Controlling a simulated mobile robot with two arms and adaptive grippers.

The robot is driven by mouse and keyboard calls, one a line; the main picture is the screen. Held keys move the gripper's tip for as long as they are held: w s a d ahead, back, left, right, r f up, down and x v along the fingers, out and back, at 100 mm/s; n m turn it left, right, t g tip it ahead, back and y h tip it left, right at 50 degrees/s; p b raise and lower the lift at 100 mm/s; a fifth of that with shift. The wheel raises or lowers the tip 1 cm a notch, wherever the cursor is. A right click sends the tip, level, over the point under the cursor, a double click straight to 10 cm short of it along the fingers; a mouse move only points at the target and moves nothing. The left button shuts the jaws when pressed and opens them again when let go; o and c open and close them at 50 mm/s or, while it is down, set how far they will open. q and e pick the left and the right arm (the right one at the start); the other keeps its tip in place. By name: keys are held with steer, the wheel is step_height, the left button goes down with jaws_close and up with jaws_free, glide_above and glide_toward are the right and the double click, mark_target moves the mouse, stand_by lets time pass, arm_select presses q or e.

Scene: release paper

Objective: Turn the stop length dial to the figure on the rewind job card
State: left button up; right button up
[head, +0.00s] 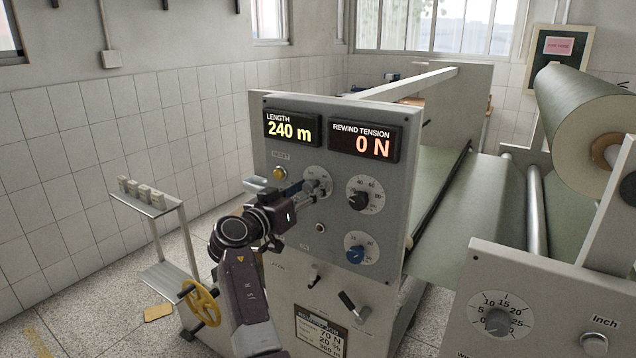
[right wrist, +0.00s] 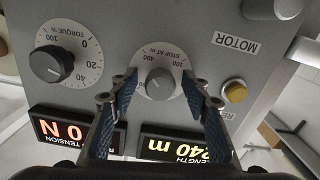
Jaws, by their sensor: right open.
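The stop length dial (right wrist: 160,62), marked "STOP AT m", has a grey knob (right wrist: 160,81) on a white scale with 100 and 400 legible; its setting is hard to read. In the head view this dial (head: 319,173) is partly covered by my right gripper (head: 313,190). My right gripper is open, its fingers on either side of the knob; contact cannot be told. The job card (head: 320,330) is low on the machine's front, showing 70 N, 20 % and what looks like 300 m, cut by the frame edge. My left gripper is out of view.
The length display (head: 290,130) reads 240 m and the tension display (head: 365,142) 0 N. A black torque knob (head: 358,198), a blue knob (head: 354,253) and a yellow button (head: 279,173) are close by. A yellow handwheel (head: 200,302) stands at lower left.

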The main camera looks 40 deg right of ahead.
steer(key=shift+a, duration=0.15)
steer(key=c, duration=1.1)
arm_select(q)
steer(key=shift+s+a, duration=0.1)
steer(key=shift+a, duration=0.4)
arm_select(e)
steer(key=shift+c, duration=0.3)
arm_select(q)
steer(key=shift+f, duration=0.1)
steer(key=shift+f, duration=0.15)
arm_select(e)
steer(key=shift+n, duration=0.3)
